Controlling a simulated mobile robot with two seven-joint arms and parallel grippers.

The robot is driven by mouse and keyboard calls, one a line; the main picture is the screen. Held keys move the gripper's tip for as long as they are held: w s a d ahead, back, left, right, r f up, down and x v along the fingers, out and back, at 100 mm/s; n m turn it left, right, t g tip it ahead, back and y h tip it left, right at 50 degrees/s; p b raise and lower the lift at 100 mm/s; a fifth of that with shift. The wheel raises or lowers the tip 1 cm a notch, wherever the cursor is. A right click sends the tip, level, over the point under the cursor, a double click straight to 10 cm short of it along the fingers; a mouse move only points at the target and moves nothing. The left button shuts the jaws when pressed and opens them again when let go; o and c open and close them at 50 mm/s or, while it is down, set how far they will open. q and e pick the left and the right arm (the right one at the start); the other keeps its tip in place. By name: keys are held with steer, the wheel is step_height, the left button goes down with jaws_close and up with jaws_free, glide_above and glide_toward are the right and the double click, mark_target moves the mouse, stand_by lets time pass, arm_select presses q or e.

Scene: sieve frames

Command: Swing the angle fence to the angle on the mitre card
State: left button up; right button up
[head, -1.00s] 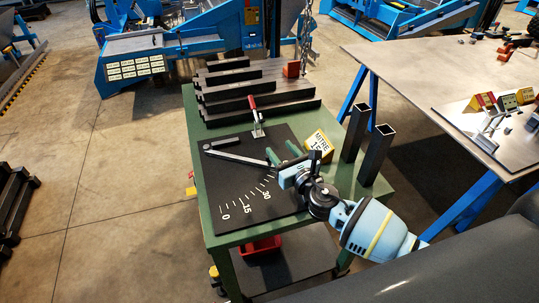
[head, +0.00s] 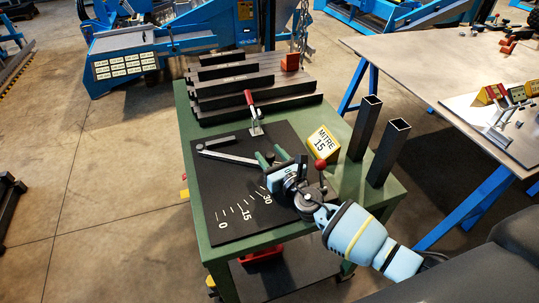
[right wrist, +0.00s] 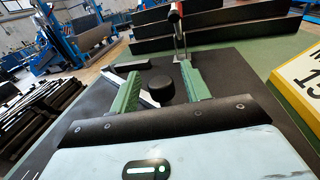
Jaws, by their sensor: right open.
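The angle fence (head: 230,156) is a grey bar on the black board (head: 215,190), running from its pivot at the upper left toward my right gripper (head: 271,156). The gripper is open. In the right wrist view its green fingers (right wrist: 158,72) stand either side of a round black knob (right wrist: 160,89) by the silver fence bar (right wrist: 145,100); I cannot tell whether they touch it. White scale marks read 0, 15 and 30, partly hidden beyond by my gripper. The yellow mitre card (head: 323,142) reads MITRE 15. My left gripper is out of view.
A red-handled clamp (head: 252,108) stands at the board's back edge. Dark steel bars (head: 255,95) lie behind it on the green table (head: 225,240). Two upright square tubes (head: 387,152) stand right of the card, near my arm. A red ball (head: 320,164) shows beside my wrist.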

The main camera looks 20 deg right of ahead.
steer(key=shift+w, duration=0.2)
jaws_close()
stand_by(0.3)
steer(key=shift+s+a, duration=0.1)
